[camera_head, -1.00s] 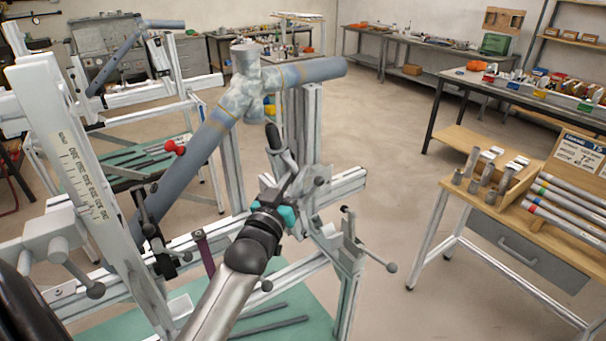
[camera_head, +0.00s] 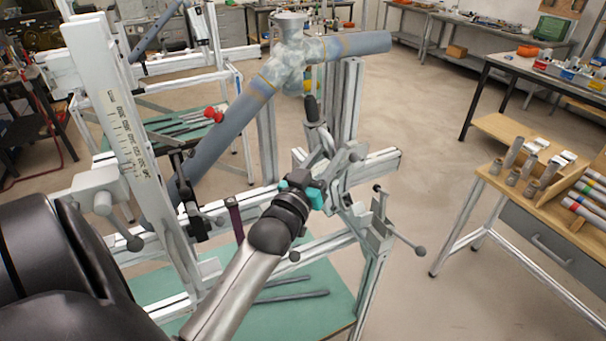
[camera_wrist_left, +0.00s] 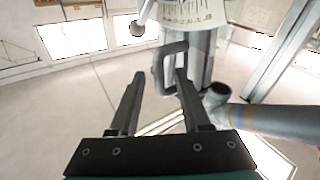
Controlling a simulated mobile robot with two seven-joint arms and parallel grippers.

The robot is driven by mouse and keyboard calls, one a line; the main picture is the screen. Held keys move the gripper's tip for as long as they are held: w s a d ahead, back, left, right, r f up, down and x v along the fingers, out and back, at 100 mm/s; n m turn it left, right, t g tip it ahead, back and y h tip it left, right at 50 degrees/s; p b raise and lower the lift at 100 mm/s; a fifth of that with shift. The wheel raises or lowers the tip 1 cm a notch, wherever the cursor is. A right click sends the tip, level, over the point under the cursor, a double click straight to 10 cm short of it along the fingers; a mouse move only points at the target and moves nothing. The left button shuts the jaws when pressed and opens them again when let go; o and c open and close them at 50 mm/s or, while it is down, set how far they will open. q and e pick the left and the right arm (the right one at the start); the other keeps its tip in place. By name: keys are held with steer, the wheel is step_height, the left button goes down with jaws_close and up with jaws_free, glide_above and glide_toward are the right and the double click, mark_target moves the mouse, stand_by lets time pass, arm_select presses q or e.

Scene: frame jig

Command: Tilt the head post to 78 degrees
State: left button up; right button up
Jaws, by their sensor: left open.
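The frame jig carries a white, leaning post (camera_head: 125,130) with a number scale, at the left of the head view. I cannot tell for certain which part is the head post. A dark-gripped lever (camera_head: 313,110) stands near the jig's middle. My left gripper (camera_head: 325,168) is beside its lower end; details there are small. In the left wrist view my left gripper (camera_wrist_left: 157,78) is open, its two fingers apart. A grey loop handle (camera_wrist_left: 170,65) shows between the fingertips, close to the right one; contact is unclear. A curved white scale (camera_wrist_left: 190,12) shows above it; its reading is illegible.
Blue-grey tubes (camera_head: 225,125) meet at a mottled joint (camera_head: 288,65) above my gripper. A ball-ended clamp lever (camera_head: 405,235) juts out at right. A red knob (camera_head: 213,114) sits by the sloping tube. A wooden-topped bench (camera_head: 480,185) stands right; the floor between is clear.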

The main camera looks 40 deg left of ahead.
arm_select(q)
steer(key=b+v, duration=0.1)
steer(key=v, duration=1.2)
steer(key=shift+f, duration=0.1)
